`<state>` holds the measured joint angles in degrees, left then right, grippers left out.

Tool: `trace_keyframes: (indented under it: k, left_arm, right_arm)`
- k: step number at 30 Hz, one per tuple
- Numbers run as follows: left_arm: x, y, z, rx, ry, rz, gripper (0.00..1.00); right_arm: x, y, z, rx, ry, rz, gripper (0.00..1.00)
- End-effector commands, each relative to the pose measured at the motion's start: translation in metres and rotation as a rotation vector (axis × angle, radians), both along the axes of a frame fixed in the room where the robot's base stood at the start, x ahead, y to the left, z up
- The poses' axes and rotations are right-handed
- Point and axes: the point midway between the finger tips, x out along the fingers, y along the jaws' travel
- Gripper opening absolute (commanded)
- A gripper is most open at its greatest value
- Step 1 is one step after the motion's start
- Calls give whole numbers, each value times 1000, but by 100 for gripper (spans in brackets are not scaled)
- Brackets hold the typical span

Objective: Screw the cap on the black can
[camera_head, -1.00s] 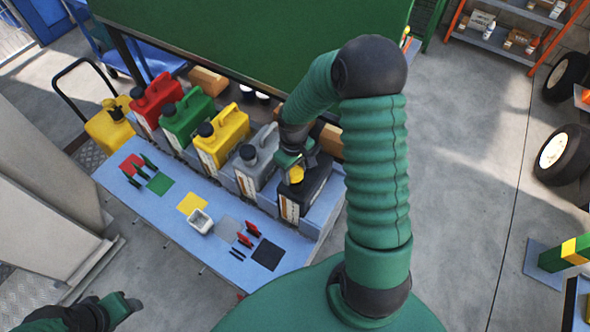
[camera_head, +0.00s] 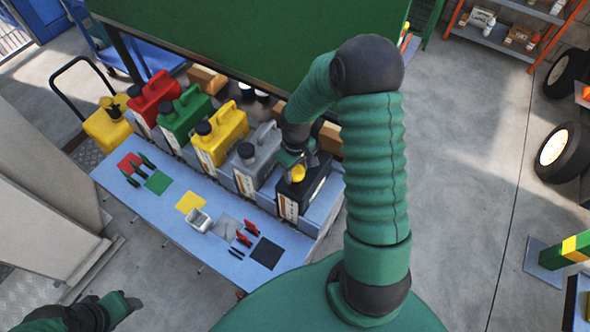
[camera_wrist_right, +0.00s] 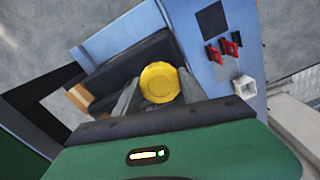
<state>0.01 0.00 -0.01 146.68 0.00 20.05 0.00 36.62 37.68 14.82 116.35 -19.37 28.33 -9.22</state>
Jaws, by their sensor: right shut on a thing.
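The black can (camera_head: 303,187) stands at the right end of the row of cans, on the raised step behind the blue bench. My right gripper (camera_head: 297,166) is over the can's top, shut on a yellow cap (camera_head: 298,173). In the right wrist view the cap (camera_wrist_right: 159,82) sits between the fingers, with the dark can (camera_wrist_right: 128,72) behind it. The can's neck is hidden, so I cannot tell whether the cap touches it. My left gripper (camera_head: 125,304) is at the lower left, away from the cans; its jaws are too small to read.
Grey (camera_head: 257,160), yellow (camera_head: 221,136), green (camera_head: 186,116) and red cans (camera_head: 157,98) stand left of the black can. The blue bench (camera_head: 175,225) holds coloured squares, pegs and a small white container (camera_head: 199,220). A large green panel (camera_head: 270,35) rises behind.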

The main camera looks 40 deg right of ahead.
Motion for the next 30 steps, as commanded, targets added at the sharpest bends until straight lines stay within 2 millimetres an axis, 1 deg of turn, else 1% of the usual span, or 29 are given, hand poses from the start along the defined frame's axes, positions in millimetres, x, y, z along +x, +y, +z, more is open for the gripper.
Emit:
trace_keyframes:
  k: [15,30]
  left_arm:
    - [0,0,-3,0,0,0,54]
    - [0,0,-3,0,0,0,54]
  right_arm:
    - [0,6,-6,0,0,0,11]
    - [0,6,-10,0,1,-1,11]
